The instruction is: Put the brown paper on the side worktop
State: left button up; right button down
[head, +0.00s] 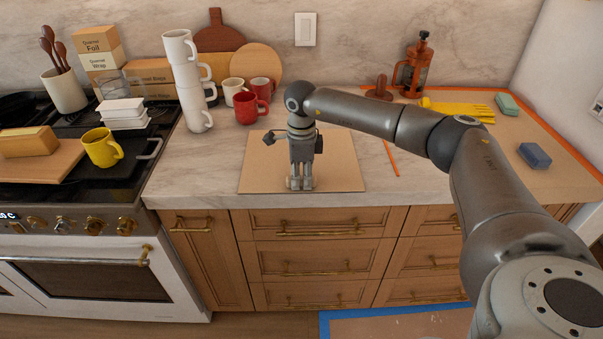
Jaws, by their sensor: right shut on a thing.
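The brown paper (345,172) is a flat tan sheet lying on the marble worktop, its front edge close to the worktop's front edge. My right gripper (300,185) points down at the middle of the paper's front part and is shut on it. The gripper hides a strip of the paper. The sheet looks flat; I cannot tell whether any of it is lifted. My left gripper is not in view.
White stacked mugs (188,85) and red mugs (247,107) stand behind the paper. A stove (75,215) is at the left. At the right, an orange-taped tan covering (470,165) bears yellow gloves (460,110), a blue sponge (534,155) and a green sponge (508,105).

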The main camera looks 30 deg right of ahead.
jog(key=shift+f, duration=0.2)
jog(key=c, duration=1.3)
grip_release()
jog(key=shift+r, duration=0.15)
jog(key=shift+r+b, duration=0.3)
jog(key=shift+r, duration=0.05)
jog(key=shift+r+b, duration=1.2)
jog(key=shift+r, duration=4.4)
